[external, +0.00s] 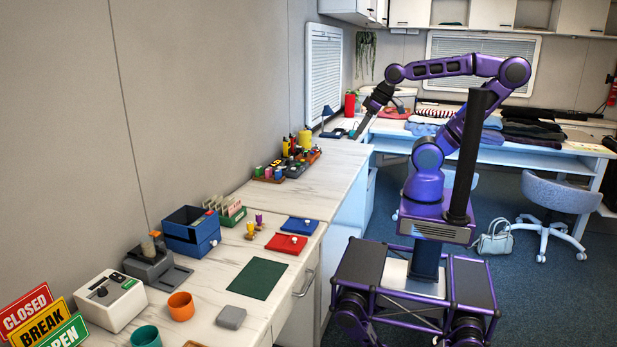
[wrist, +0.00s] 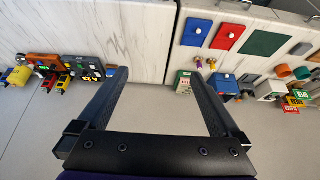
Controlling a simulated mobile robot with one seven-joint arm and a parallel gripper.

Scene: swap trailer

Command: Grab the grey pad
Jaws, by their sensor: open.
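The grey pad (external: 231,317) is a small rounded square block lying flat on the near part of the white counter, in front of the green mat. In the wrist view a small grey piece beside the green mat, at the far right, looks like the same pad (wrist: 301,48). My gripper (external: 358,128) is at the far end of the counter, well away from the pad. In the wrist view my gripper (wrist: 156,78) has its two fingers wide apart with nothing between them.
The green mat (external: 258,279) lies behind the pad. An orange cup (external: 181,306) and a teal cup (external: 145,337) stand to its left. Red (external: 286,243) and blue (external: 299,225) pads lie farther back. The counter's front edge is close to the pad's right.

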